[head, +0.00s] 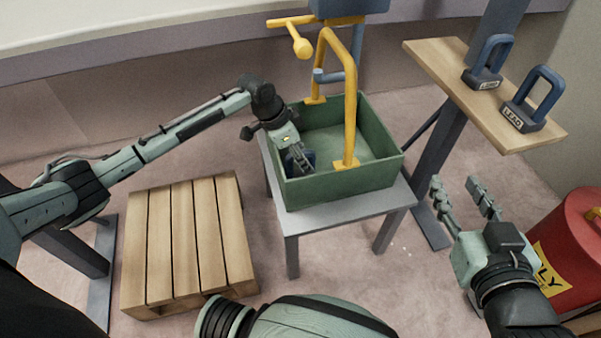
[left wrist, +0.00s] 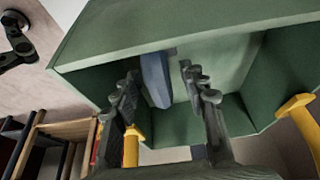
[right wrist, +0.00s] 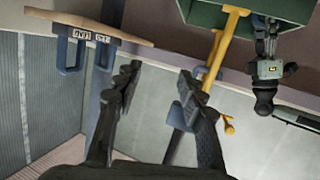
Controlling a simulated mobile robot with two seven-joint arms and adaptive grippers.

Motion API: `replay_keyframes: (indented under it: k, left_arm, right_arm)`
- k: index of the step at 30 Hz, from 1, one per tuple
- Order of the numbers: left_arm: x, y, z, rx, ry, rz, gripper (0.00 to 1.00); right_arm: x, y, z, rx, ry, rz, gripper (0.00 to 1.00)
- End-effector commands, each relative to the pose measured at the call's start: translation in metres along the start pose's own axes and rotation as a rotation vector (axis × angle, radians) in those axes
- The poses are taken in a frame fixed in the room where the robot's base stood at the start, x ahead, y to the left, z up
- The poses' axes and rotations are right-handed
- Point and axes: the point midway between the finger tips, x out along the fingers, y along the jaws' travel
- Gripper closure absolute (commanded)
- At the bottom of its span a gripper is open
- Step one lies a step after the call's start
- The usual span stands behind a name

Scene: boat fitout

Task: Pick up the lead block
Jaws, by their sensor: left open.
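Two dark lead blocks with blue loop handles stand upright on a wooden shelf: one at the left (head: 482,80), one nearer the front (head: 525,120) with a readable LEAD label. My left gripper (head: 299,160) is open and reaches down inside the near left part of the green bin (head: 375,178). In the left wrist view a blue piece (left wrist: 156,80), like a block handle, lies between its open fingers (left wrist: 165,88); its lower part is hidden. My right gripper (head: 459,188) is open and empty, well below the shelf. The shelf blocks also show in the right wrist view (right wrist: 72,52).
The bin has a tall yellow handle (head: 350,105) and stands on a grey table (head: 310,217). A wooden pallet (head: 195,240) lies at the left. A red drum (head: 575,240) stands beside my right gripper. A blue post with a yellow lever (head: 302,46) rises behind the bin.

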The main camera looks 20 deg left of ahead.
Motion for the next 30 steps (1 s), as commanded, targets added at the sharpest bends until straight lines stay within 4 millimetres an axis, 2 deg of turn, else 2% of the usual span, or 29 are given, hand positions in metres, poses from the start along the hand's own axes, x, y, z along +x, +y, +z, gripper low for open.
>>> replay_keyframes:
  k: [1, 6, 14, 24, 30]
  left_arm:
    - [0.009, 0.0, 0.001, -0.001, 0.0, 0.001, 0.57]
    - [0.022, 0.0, 0.0, -0.001, 0.001, 0.0, 0.57]
    - [0.023, 0.0, 0.0, 0.0, 0.001, -0.001, 0.57]
    - [0.023, 0.0, 0.0, 0.0, 0.001, -0.001, 0.99]
    - [0.023, 0.0, 0.0, 0.0, 0.001, -0.001, 1.0]
  right_arm:
    - [0.001, -0.004, -0.006, 0.005, 0.036, -0.007, 0.6]
    - [0.0, -0.011, -0.024, 0.014, 0.116, -0.022, 0.6]
    - [0.0, -0.012, -0.026, 0.015, 0.126, -0.024, 0.6]
    - [0.0, -0.012, -0.026, 0.015, 0.125, -0.024, 0.6]
    - [0.0, -0.012, -0.026, 0.015, 0.124, -0.024, 0.6]
